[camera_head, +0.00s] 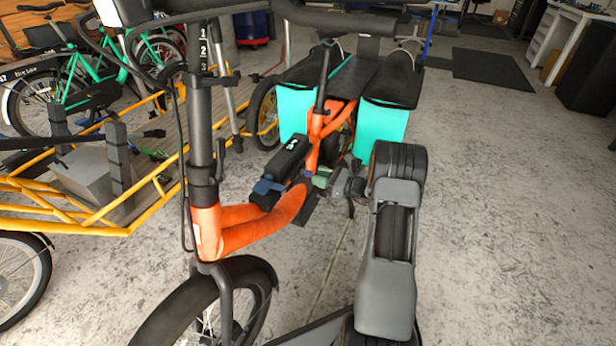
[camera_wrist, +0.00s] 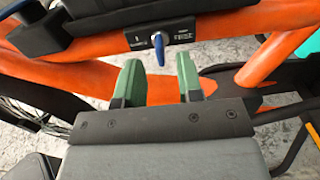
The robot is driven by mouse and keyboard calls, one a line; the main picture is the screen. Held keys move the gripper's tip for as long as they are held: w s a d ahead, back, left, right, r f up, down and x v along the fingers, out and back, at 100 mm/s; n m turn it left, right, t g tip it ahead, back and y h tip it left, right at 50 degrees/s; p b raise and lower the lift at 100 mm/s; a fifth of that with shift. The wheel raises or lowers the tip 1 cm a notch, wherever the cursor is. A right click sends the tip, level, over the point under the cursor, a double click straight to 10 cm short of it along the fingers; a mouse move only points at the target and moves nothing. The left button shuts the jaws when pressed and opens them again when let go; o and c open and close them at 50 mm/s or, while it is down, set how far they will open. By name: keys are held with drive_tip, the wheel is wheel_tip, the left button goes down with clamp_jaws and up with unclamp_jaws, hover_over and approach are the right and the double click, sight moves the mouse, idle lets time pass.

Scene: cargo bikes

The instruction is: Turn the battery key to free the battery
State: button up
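The battery key (camera_wrist: 160,50) has a blue grip and sits in a dark lock plate (camera_wrist: 178,37) below the battery in the wrist view. The key's grip hangs about upright. The black battery (camera_wrist: 130,15) runs along the top of that view, and in the head view it lies on the orange frame (camera_head: 291,155). My gripper (camera_wrist: 158,78) has two green fingers, apart from each other, with nothing between them. The fingertips are just below the key and do not appear to touch it. In the head view my gripper (camera_head: 322,178) is beside the orange frame, partly hidden.
The orange cargo bike frame (camera_head: 240,232) stands in front of me, with turquoise bags (camera_head: 380,125) at its rear. A yellow cargo bike (camera_head: 100,222) is on the left. The concrete floor (camera_head: 500,220) on the right is clear.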

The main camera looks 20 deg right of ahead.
sight(308, 173)
drive_tip(key=shift+b+x, duration=0.5)
drive_tip(key=shift+x, duration=1.75)
clamp_jaws()
